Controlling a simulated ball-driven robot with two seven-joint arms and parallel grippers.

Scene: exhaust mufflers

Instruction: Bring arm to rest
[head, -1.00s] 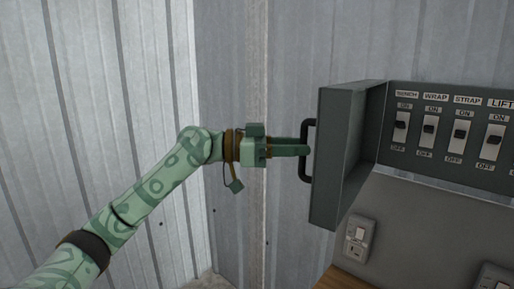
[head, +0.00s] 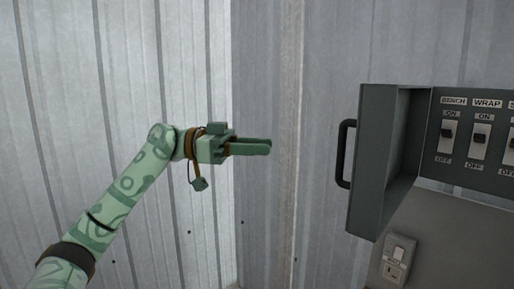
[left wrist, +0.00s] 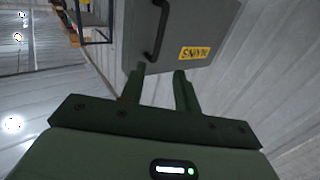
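My left gripper (head: 270,147) is held out in the air before the metal wall, left of the grey panel door (head: 376,165). Its fingers are apart and empty, with a clear gap to the black door handle (head: 345,154). In the left wrist view the spread fingers (left wrist: 159,78) point towards the door (left wrist: 205,35), which bears the handle (left wrist: 158,30) and a yellow label (left wrist: 195,52). The door stands swung out from the switch panel. My right gripper is not in view.
The switch panel (head: 466,166) has a row of labelled switches, cut off at the right edge. An outlet (head: 397,256) sits below it. Corrugated metal walls (head: 150,70) meet in a corner behind my gripper. In the left wrist view shelving (left wrist: 90,18) stands at the upper left.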

